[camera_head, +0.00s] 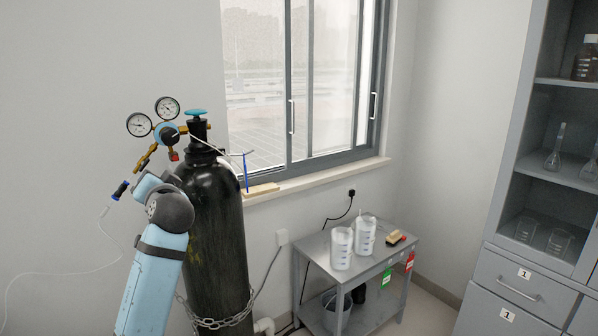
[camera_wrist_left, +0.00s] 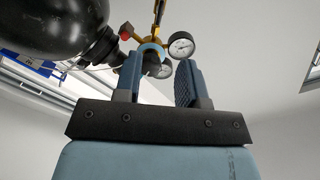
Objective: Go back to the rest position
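My left arm (camera_head: 160,265) rises from the bottom left of the head view, in front of the black gas cylinder (camera_head: 215,225). The cylinder carries a teal top valve (camera_head: 196,113) and a brass regulator with a blue knob (camera_head: 163,134). In the left wrist view, my left gripper (camera_wrist_left: 161,72) is open, with two blue fingers spread apart. The regulator's blue knob (camera_wrist_left: 152,52) shows between and beyond the fingertips; the exact gap is unclear. I see nothing gripped. My gripper's fingers are not clear in the head view. My right gripper is in neither view.
Two gauges (camera_head: 139,124) stand beside the cylinder top. A chain (camera_head: 215,322) circles the cylinder. A grey cart (camera_head: 345,268) with two beakers (camera_head: 342,248) stands to the right. A grey cabinet (camera_head: 520,265) is at far right. Floor between cart and cabinet looks clear.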

